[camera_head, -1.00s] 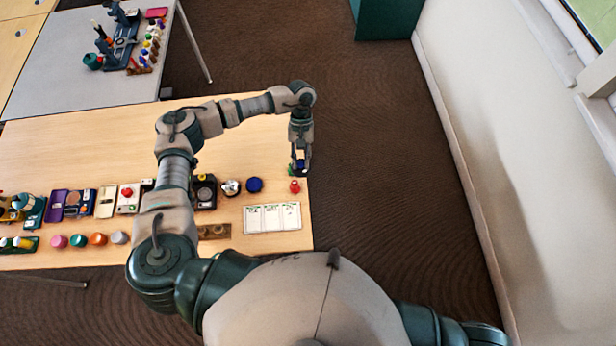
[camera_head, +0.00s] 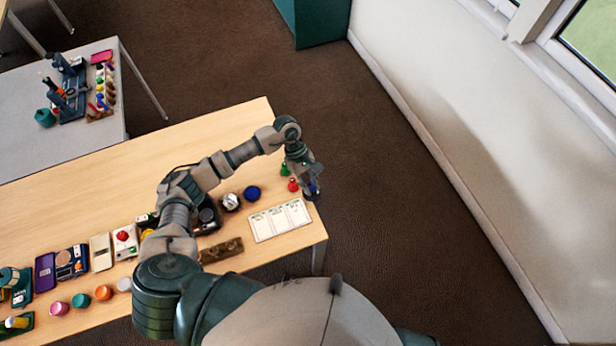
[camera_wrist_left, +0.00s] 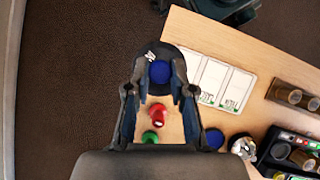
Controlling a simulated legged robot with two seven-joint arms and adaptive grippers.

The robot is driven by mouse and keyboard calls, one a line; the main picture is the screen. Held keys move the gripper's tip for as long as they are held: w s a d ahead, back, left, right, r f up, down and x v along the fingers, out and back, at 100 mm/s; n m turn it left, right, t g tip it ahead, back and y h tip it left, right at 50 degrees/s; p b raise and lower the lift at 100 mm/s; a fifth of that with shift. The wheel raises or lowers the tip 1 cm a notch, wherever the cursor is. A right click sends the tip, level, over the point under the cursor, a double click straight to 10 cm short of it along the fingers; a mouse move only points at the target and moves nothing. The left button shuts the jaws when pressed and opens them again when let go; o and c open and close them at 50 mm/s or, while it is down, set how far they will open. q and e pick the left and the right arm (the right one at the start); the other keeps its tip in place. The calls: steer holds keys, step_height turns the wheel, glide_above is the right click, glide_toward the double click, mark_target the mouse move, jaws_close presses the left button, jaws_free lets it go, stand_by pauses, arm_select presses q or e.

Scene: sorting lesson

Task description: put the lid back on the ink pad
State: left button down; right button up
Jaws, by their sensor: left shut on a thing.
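My left gripper (camera_head: 311,190) is at the right end of the wooden table, beyond the red piece. In the left wrist view the gripper (camera_wrist_left: 158,90) is shut on a small blue-topped thing (camera_wrist_left: 160,72). A dark rounded shape with a white mark lies behind it; I cannot tell whether they are one piece. A flat purple case (camera_head: 45,272) and a dark box with a round tan patch (camera_head: 70,262) lie side by side at the left. I cannot tell for sure which thing is the ink pad or its lid. My right gripper is not in view.
A red piece (camera_head: 293,185) and a green piece (camera_head: 284,169) stand near the gripper. A white card (camera_head: 280,220), a blue disc (camera_head: 252,193), a silver round thing (camera_head: 231,202) and a brown block (camera_head: 221,250) are nearby. The table's far middle (camera_head: 120,185) is clear.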

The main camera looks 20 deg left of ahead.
arm_select(q)
steer(key=s+a+f+n+t+b, duration=0.1)
steer(key=a+f+n+t, duration=0.1)
steer(key=a+n, duration=0.4)
steer(key=a+f+n+t+y, duration=0.1)
steer(key=a+f+n+t, duration=0.1)
steer(key=a+n, duration=0.4)
steer(key=s+a+f+n+t+b, duration=0.1)
steer(key=a+n+t, duration=0.3)
steer(key=a, duration=0.5)
steer(key=shift+s+a+f+n+y+b, duration=0.4)
steer(key=shift+f+n, duration=0.2)
steer(key=shift+n, duration=0.3)
step_height(320, 180, down, 5)
steer(key=b, duration=0.3)
steer(key=shift+r, duration=0.15)
steer(key=shift+a+f+b, duration=0.1)
steer(key=shift+f+b, duration=0.25)
steer(key=shift+b, duration=0.05)
steer(key=shift+a+f, duration=0.15)
steer(key=shift+f, duration=0.05)
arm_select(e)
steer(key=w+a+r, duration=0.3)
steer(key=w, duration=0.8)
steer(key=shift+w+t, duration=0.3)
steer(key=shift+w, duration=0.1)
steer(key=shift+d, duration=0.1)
